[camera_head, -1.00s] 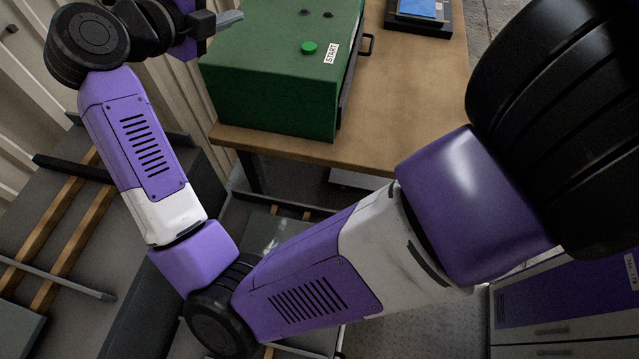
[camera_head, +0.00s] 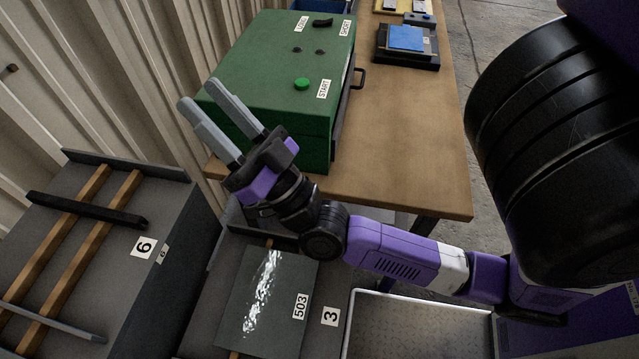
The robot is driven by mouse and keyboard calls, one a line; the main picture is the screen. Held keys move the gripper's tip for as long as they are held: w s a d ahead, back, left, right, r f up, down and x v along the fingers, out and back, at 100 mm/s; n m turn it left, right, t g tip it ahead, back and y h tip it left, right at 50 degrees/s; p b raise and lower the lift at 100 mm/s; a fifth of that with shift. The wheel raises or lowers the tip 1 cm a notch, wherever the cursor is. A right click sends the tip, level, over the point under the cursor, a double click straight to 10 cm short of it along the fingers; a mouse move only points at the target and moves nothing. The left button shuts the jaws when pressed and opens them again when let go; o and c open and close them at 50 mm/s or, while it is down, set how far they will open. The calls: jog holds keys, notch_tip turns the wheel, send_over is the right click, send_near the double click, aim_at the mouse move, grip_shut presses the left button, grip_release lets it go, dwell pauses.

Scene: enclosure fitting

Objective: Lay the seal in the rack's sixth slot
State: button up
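The rack's slot marked 6 (camera_head: 146,247) is a grey bay at the left with two wooden rails. A black bar (camera_head: 88,210) lies across the rails in it, and a thinner grey rod (camera_head: 50,322) lies across them nearer the bottom. I cannot tell for sure which is the seal. My gripper (camera_head: 200,93) is open, with its two grey fingers apart and nothing between them. It is in front of the green box's left side in the picture, up and to the right of the slot.
The green box (camera_head: 270,80) with a START button stands on a wooden table (camera_head: 405,150). Slot 3 holds a grey panel (camera_head: 265,300) labelled 503. A corrugated wall (camera_head: 120,80) is at the left.

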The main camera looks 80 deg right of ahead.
jog(key=s+a+f+n+g+y, duration=0.3)
jog(key=s+a+f+g+y, duration=0.1)
jog(key=s+f, duration=0.4)
jog(key=s+a+f+n+g+y, duration=0.3)
jog(key=s+a+f+g, duration=0.3)
jog(key=s+a+f, duration=0.3)
notch_tip(320, 180, down, 4)
jog(key=shift+a+r+g+y, duration=0.15)
jog(key=shift+g+y, duration=0.25)
jog(key=shift+y, duration=0.5)
